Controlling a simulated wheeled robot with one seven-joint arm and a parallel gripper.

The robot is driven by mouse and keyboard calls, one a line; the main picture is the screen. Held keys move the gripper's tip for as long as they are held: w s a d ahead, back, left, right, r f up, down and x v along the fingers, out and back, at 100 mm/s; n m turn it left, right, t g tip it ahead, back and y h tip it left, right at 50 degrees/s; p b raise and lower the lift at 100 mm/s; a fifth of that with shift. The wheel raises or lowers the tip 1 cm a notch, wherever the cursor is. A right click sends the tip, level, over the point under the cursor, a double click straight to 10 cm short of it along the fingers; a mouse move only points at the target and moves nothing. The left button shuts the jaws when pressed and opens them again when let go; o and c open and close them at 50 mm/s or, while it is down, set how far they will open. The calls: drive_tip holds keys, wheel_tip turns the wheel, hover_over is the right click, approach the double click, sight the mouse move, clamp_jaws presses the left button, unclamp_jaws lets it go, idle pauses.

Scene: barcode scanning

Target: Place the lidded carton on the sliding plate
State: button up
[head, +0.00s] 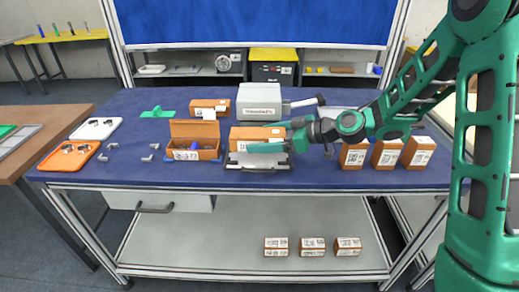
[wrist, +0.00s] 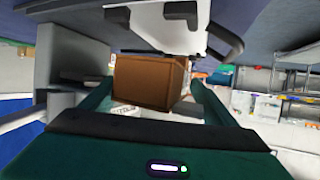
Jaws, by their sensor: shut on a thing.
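The lidded carton (head: 250,133), an orange-brown closed box, is between the two green fingers of my gripper (head: 273,137). My gripper is shut on it. In the wrist view the carton (wrist: 148,82) shows between the fingers (wrist: 150,100). The sliding plate (head: 240,163), pale with a dark front handle, is directly below or just in front of the carton. It also shows in the wrist view (wrist: 150,27), close to the carton. I cannot tell whether the carton touches the plate. The grey scanner box (head: 258,98) stands behind. The near finger hides part of the carton.
An open orange box (head: 195,155) with a blue thing inside stands left of the plate. Another carton (head: 203,107) stands behind it. Labelled cartons (head: 387,154) stand at the right. An orange tray (head: 69,155) and a white tray (head: 96,129) lie at the left.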

drive_tip(key=shift+f, duration=2.05)
drive_tip(key=o, duration=1)
drive_tip(key=shift+o, duration=0.2)
drive_tip(key=v, duration=1.2)
